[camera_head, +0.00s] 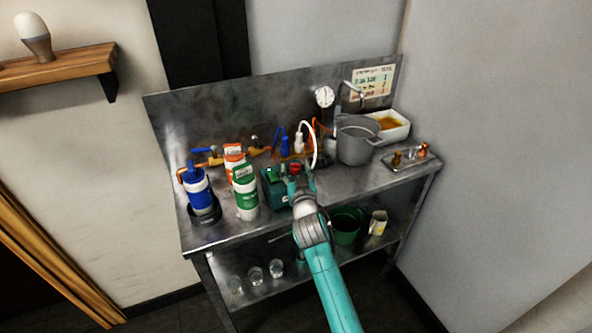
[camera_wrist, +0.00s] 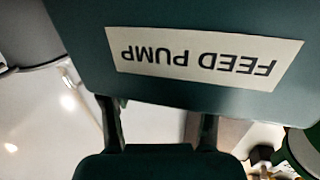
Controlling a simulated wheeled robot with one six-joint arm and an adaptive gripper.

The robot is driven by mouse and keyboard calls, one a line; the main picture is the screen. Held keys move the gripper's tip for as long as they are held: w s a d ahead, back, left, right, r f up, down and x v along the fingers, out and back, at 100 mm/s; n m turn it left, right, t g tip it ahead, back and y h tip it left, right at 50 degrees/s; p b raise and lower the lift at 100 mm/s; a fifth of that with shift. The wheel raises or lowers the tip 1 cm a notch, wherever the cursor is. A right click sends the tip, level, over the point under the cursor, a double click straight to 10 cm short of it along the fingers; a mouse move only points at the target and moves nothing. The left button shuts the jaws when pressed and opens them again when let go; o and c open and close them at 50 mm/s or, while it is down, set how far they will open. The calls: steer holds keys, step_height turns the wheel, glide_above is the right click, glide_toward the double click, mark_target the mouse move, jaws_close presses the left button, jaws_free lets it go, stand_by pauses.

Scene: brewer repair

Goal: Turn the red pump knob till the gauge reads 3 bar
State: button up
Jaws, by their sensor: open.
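The feed pump (camera_head: 271,190) is a dark green box on the steel bench, partly behind my arm. The red knob (camera_head: 295,169) shows as a small red spot at the pump's top right, just past my gripper (camera_head: 298,184). The round white gauge (camera_head: 324,96) stands at the back of the bench; its reading is too small to tell. In the wrist view the pump's label (camera_wrist: 205,58) reads "FEED PUMP" upside down, close ahead. My gripper (camera_wrist: 158,120) is open there, its two fingers apart at the pump's lower edge. The knob is not visible in that view.
A green-labelled white bottle (camera_head: 245,193) and a blue bottle (camera_head: 198,190) stand left of the pump. A grey pot (camera_head: 356,140) stands to the right. Cables and hoses (camera_head: 308,143) rise behind the pump. A green bucket (camera_head: 346,228) sits on the lower shelf.

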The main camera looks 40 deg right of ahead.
steer(key=c, duration=1.2)
steer(key=shift+o, duration=0.2)
steer(key=shift+d+f+n+t+y, duration=0.1)
steer(key=shift+n+t+y, duration=0.25)
steer(key=shift+n+y, duration=0.35)
steer(key=shift+d+f+n+t+y, duration=0.1)
steer(key=shift+n+t+y, duration=0.3)
steer(key=shift+y, duration=0.5)
steer(key=shift+s+n+t+y, duration=0.1)
steer(key=shift+n+t+y, duration=0.15)
steer(key=shift+n+y, duration=0.35)
steer(key=o, duration=1.2)
steer(key=shift+r, duration=0.15)
steer(key=shift+c, duration=0.2)
steer(key=shift+s, duration=0.1)
